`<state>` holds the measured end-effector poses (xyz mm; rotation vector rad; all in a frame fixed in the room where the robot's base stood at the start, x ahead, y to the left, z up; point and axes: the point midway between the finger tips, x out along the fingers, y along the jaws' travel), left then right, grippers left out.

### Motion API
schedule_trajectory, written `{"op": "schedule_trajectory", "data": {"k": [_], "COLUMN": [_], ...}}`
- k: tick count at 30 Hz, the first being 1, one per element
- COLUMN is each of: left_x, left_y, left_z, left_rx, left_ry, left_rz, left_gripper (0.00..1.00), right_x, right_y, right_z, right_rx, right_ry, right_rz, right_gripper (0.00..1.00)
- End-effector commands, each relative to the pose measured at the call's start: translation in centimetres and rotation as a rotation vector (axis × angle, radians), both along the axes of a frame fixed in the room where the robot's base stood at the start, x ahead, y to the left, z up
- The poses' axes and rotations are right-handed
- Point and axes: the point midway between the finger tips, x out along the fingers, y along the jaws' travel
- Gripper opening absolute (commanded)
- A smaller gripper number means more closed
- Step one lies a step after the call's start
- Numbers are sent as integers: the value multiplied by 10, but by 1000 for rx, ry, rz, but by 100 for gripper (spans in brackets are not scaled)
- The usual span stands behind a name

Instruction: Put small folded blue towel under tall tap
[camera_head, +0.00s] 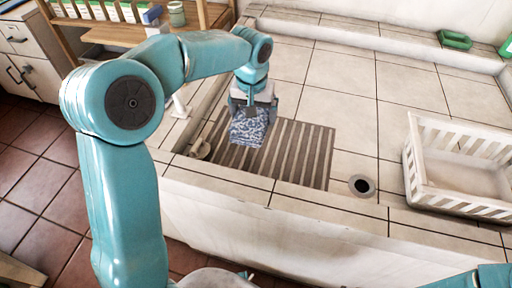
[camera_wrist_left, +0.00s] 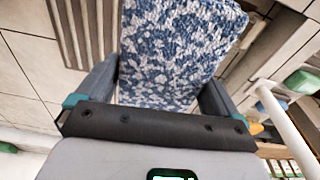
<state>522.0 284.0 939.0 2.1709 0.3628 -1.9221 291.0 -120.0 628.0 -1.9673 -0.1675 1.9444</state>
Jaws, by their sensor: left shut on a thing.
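The folded blue-and-white patterned towel (camera_head: 248,128) hangs from my left gripper (camera_head: 253,103), which is shut on it. The towel is over the far left part of a brown slatted mat (camera_head: 288,157); I cannot tell if they touch. In the left wrist view, the towel (camera_wrist_left: 178,50) fills the space between the fingers. A white upright post (camera_head: 180,104) stands left of the gripper, partly behind my arm; it may be the tall tap, and a white pole (camera_wrist_left: 290,125) shows in the wrist view. My right gripper is not in view.
A white slatted crate (camera_head: 425,188) stands at the right, near a round drain hole (camera_head: 362,186). A small beige object (camera_head: 199,149) lies at the mat's left edge. A green dish (camera_head: 454,39) sits on the back ledge. Bare tiles (camera_head: 345,85) lie behind the mat.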

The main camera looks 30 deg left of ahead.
Motion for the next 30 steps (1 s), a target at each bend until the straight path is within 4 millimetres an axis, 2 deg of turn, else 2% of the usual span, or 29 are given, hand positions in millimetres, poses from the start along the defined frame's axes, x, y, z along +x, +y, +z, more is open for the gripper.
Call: {"op": "schedule_trajectory", "data": {"k": [1, 3, 9, 16, 22, 30], "left_x": [-1, -1, -1, -1, -2, -1], "left_y": [0, -1, 0, 2, 4, 3], "left_z": [-18, -39, -88, -114, -145, -149], "left_rx": [0, -1, -1, -1, -1, 0], "left_ry": [5, 5, 3, 1, 0, -2], "left_rz": [-1, 1, 0, 2, 2, 1], "left_gripper": [56, 56, 56, 56, 56, 56], "right_x": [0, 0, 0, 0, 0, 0], "right_y": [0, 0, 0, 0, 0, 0], "right_z": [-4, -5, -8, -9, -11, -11], "right_rx": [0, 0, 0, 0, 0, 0], "right_ry": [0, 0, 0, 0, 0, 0], "right_rz": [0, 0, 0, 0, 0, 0], "right_gripper": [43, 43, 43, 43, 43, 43]}}
